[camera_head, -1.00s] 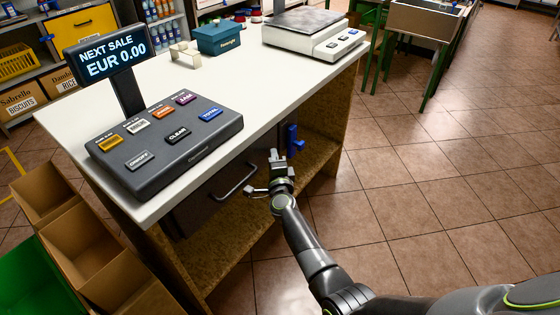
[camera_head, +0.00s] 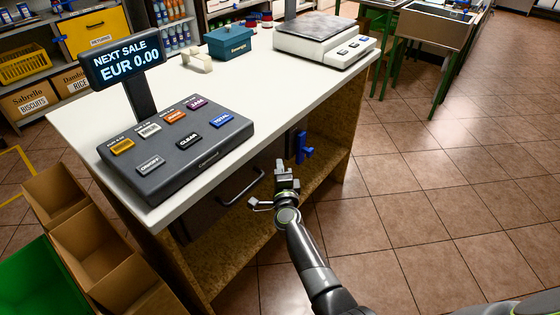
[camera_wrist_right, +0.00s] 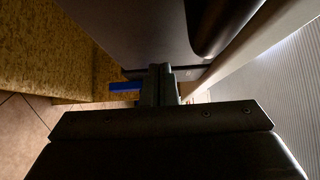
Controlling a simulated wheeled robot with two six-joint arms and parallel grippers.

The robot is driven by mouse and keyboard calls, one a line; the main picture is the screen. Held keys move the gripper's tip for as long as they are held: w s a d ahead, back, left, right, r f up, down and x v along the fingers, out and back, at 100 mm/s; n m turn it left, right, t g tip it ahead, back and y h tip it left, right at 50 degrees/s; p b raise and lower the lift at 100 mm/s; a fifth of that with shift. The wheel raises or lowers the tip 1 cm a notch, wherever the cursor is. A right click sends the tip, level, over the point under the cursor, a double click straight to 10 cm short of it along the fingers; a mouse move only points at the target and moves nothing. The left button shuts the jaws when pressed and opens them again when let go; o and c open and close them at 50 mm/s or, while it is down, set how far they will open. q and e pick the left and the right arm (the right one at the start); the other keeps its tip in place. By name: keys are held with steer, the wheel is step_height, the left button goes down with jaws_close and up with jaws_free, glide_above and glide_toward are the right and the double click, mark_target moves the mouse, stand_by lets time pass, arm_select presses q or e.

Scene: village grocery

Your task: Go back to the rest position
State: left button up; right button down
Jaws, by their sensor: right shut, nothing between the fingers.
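My right gripper (camera_head: 284,168) is in front of the counter, below the edge of its white top, a little right of the dark drawer handle (camera_head: 240,187). Its fingers are shut and hold nothing. In the right wrist view the shut fingers (camera_wrist_right: 160,84) point toward the dark drawer front (camera_wrist_right: 140,30). I cannot tell whether they touch it. My left gripper is not in view.
The white counter top (camera_head: 215,88) bears a till with a sale display (camera_head: 122,58), a teal box (camera_head: 229,42) and a scale (camera_head: 318,40). A blue piece (camera_head: 303,147) hangs under the counter. Cardboard boxes (camera_head: 92,240) stand at lower left. Tiled floor (camera_head: 420,190) is clear at right.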

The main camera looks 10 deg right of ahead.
steer(key=s+d+f+n+g+y+p, duration=0.15)
steer(key=s+f+n, duration=0.25)
steer(key=s+f, duration=0.45)
steer(key=s+d+f+n+g+p, duration=0.1)
steer(key=s+d+f+n+g, duration=0.15)
steer(key=s+f, duration=0.6)
steer(key=s+d+f+n+g+y+p, duration=0.1)
steer(key=s+f+n+g, duration=0.2)
steer(key=s+f+n, duration=0.5)
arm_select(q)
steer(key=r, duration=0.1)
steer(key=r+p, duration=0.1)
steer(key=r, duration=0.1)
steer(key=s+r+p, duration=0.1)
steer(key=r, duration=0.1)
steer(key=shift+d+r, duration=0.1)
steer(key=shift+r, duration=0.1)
arm_select(e)
steer(key=s+d+f+n+g, duration=0.1)
steer(key=s+d+f+g, duration=0.2)
steer(key=s, duration=0.8)
steer(key=s+d+f+n+g+h, duration=0.1)
steer(key=s+f, duration=0.5)
steer(key=s, duration=0.6)
steer(key=s+d+f+n+g, duration=0.2)
steer(key=s+d+f+g, duration=0.3)
steer(key=s, duration=0.7)
steer(key=shift+d+g, duration=0.3)
steer(key=shift+d, duration=0.3)
